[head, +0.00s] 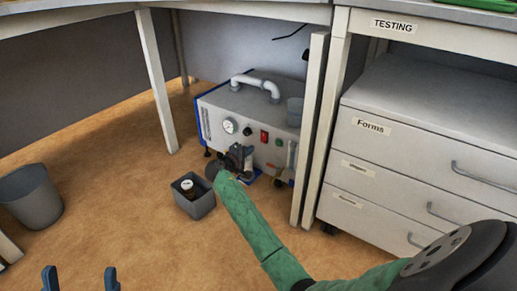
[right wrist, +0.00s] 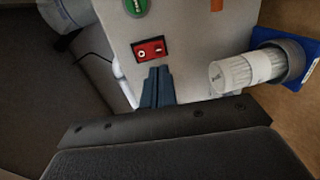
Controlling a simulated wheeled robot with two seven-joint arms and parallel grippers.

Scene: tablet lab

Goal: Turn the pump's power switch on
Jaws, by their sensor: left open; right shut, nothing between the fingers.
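The pump (head: 235,112) is a grey box with blue edges on the floor under the table. Its front has a gauge and a red power switch (head: 264,136). In the right wrist view the red rocker switch (right wrist: 149,50) shows two white marks in a dark frame. My right gripper (right wrist: 159,70) is shut and empty, its blue fingertips just beside the switch's lower edge in that view; I cannot tell if they touch. In the head view my right arm reaches to the pump's front. My left gripper (head: 80,278) is open and empty at the bottom left, far from the pump.
A small grey bin (head: 198,205) holding a dark bottle stands before the pump. A larger grey bin (head: 32,196) is at the left. A drawer cabinet (head: 420,150) and table legs stand close on the right. A white cylinder (right wrist: 240,72) sticks out near my right fingers.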

